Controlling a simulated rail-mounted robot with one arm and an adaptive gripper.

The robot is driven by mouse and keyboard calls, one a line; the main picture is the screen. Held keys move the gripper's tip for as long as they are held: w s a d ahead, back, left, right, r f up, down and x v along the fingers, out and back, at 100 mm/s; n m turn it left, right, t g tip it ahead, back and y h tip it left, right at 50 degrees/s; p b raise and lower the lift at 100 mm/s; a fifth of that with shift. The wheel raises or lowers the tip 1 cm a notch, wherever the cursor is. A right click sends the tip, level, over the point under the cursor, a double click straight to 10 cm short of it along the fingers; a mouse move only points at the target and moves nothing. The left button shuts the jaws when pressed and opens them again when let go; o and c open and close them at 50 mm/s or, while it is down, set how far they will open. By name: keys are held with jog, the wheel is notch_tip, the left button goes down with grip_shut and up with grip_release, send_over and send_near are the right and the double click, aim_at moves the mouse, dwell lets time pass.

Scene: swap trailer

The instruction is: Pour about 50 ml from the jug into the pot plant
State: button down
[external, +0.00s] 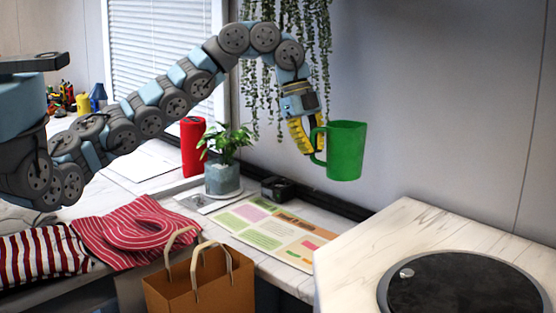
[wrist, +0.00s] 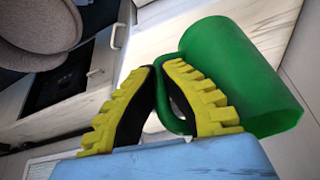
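The green jug (external: 345,152) hangs upright in the air, held by its handle, above the back of the counter. My gripper (external: 314,153) has its yellow fingers closed on the jug's handle. In the wrist view, the fingers (wrist: 160,72) meet around the handle, and the jug (wrist: 238,78) is on the right. The pot plant (external: 225,158), leafy in a blue-grey pot (external: 222,179), stands on the counter to the left of the jug and lower. The jug's contents are hidden.
A red cylinder (external: 192,146) stands just left of the plant, and a small black object (external: 277,188) to its right. A trailing plant (external: 290,50) hangs behind my arm. A paper bag (external: 200,285) and a raised surface with a dark disc (external: 465,285) are in front.

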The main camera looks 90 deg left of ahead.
notch_tip(320, 180, up, 16)
jog(key=p, duration=1.6)
jog(key=shift+s, duration=0.15)
